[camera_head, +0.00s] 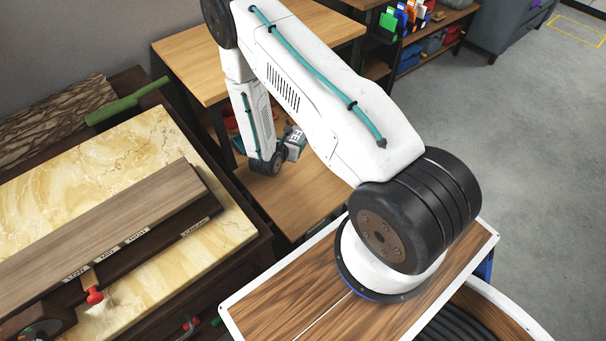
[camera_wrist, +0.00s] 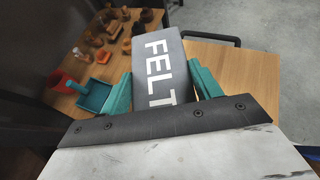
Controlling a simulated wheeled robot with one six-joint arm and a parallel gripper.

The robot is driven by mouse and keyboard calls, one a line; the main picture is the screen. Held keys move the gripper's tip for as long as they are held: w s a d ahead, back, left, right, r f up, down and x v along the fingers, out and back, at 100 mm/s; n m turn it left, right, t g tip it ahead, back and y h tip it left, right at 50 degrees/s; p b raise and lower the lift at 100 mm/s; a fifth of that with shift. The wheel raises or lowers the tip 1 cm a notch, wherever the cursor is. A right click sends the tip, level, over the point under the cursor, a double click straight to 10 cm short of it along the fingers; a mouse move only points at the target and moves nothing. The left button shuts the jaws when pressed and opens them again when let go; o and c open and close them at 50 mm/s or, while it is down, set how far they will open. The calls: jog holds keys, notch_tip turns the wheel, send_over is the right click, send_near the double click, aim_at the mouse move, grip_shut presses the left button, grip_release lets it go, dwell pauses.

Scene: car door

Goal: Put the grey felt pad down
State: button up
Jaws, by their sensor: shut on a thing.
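The grey felt pad (camera_wrist: 163,62) is a dark grey block with the white word FELT on its face. My gripper (camera_wrist: 162,84) is shut on it, with a teal finger on each side in the wrist view. In the head view my gripper (camera_head: 291,148) is low, beside the wooden tables, and part of the lettered pad (camera_head: 298,136) shows there. Below it is a wooden surface (camera_head: 288,197), which also shows in the wrist view (camera_wrist: 235,75). I cannot tell whether the pad touches that surface.
In the wrist view, several small wooden pieces (camera_wrist: 97,40), a red cup (camera_wrist: 62,82) and a teal tray (camera_wrist: 95,97) lie left of the pad. The wood right of it is clear. A marble-topped bench (camera_head: 130,150) with a long board stands at the left in the head view.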

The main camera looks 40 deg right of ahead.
jog(key=shift+m+g+h, duration=0.3)
jog(key=shift+m+g, duration=0.2)
jog(key=s+f, duration=0.1)
jog(key=f, duration=0.2)
jog(key=s+d+f, duration=0.1)
jog(key=f, duration=0.2)
jog(key=s+f, duration=0.1)
jog(key=f, duration=0.2)
jog(key=shift+s+d, duration=0.2)
jog(key=shift+d, duration=0.05)
jog(key=shift+f, duration=2.4)
jog(key=o, duration=1)
jog(key=shift+f, duration=0.15)
